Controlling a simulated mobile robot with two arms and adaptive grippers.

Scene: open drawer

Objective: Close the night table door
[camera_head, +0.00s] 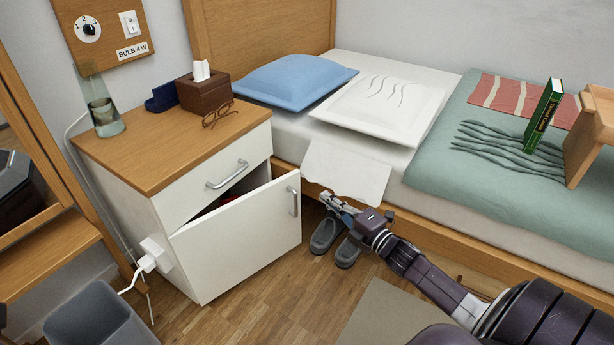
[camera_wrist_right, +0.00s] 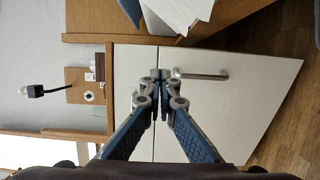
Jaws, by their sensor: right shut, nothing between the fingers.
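The white night table door (camera_head: 240,243) stands partly open below the drawer, and a dark gap shows at its top edge. Its metal handle (camera_head: 294,201) is at the door's right side; the handle also shows in the right wrist view (camera_wrist_right: 200,75). The night table (camera_head: 135,160) has a wooden top and a closed-looking upper drawer (camera_head: 215,175). My right gripper (camera_head: 326,198) is shut and empty, to the right of the door edge and apart from the handle. In the right wrist view its fingertips (camera_wrist_right: 159,75) appear in front of the night table. My left gripper is not in view.
The bed (camera_head: 440,220) stands right of the night table, with a paper sheet (camera_head: 345,172) hanging over its edge. Grey slippers (camera_head: 327,235) lie on the floor below my right gripper. A grey bin (camera_head: 100,310) stands front left. Wooden floor in front of the door is clear.

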